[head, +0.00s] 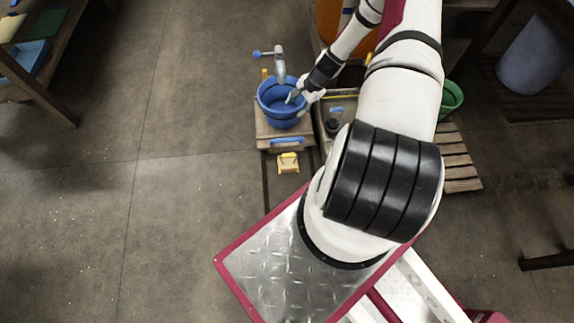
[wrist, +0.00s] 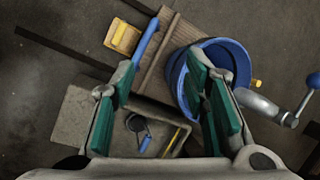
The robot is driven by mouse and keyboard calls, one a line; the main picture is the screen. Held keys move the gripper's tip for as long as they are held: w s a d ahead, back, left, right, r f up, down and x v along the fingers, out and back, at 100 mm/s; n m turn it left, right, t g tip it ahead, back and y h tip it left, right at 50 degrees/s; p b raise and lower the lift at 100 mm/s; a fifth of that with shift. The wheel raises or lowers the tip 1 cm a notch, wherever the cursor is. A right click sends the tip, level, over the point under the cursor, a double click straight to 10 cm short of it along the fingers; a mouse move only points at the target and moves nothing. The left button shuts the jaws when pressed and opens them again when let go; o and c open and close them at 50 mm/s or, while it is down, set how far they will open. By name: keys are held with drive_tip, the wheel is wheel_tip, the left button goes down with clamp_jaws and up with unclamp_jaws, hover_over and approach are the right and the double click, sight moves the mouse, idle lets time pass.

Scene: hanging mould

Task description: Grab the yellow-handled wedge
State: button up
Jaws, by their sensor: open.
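The yellow-handled wedge (head: 288,162) is a small tan block with a yellow bar on top. It lies on the floor just in front of the wooden cart. In the wrist view the wedge (wrist: 122,37) is at the upper left, beyond my left finger and outside the jaws. My gripper (head: 308,92) is above the right side of the blue bucket in the head view. In the wrist view my gripper (wrist: 161,80) has its green-padded fingers spread wide with nothing held between them. The right finger hides part of the bucket.
The blue bucket (head: 282,112) stands on the wooden cart (head: 264,131), which has a blue handle bar (head: 287,140). A metal spout (head: 280,66) with a blue knob rises behind it. Floor left of the cart is clear.

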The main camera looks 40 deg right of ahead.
sight(288, 155)
drive_tip(key=a+f+m+b, duration=0.1)
drive_tip(key=f+b, duration=0.1)
drive_tip(key=f, duration=0.6)
drive_tip(key=s+a+f+m+b, duration=0.1)
drive_tip(key=a+f+m+b, duration=0.1)
drive_tip(key=f, duration=0.7)
drive_tip(key=s+a+f+m+b, duration=0.1)
drive_tip(key=f+m+b, duration=0.1)
drive_tip(key=f, duration=0.7)
drive_tip(key=shift+s+a+f+t, duration=0.15)
drive_tip(key=shift+a+t, duration=0.05)
drive_tip(key=shift+t, duration=0.1)
drive_tip(key=b+x, duration=0.2)
drive_tip(key=x, duration=0.3)
drive_tip(key=shift+s+a+f+b, duration=0.1)
drive_tip(key=shift+a+b, duration=0.1)
drive_tip(key=shift+b, duration=0.1)
clamp_jaws()
